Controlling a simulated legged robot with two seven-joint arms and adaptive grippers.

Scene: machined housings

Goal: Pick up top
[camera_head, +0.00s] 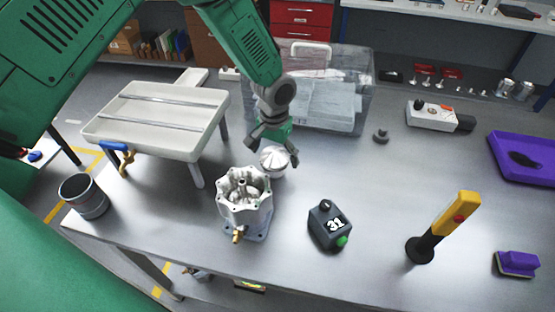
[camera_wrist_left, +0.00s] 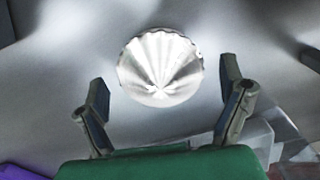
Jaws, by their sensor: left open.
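The top, a shiny silver ribbed dome (camera_head: 274,160), rests on the metal table just behind and right of the housing. In the left wrist view the top (camera_wrist_left: 160,67) lies ahead of the fingers, roughly centred between them. My left gripper (camera_head: 272,147) is over the top, with its fingers spread to either side. In the left wrist view the gripper (camera_wrist_left: 164,102) is open and empty. The grey machined housing (camera_head: 245,200) stands upright on the table with its upper end open and a brass fitting low at its front. My right gripper is not in view.
A beige tray on legs (camera_head: 160,125) stands at the left, with a metal cup (camera_head: 84,196) in front. A clear bin (camera_head: 350,85) is behind the gripper.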

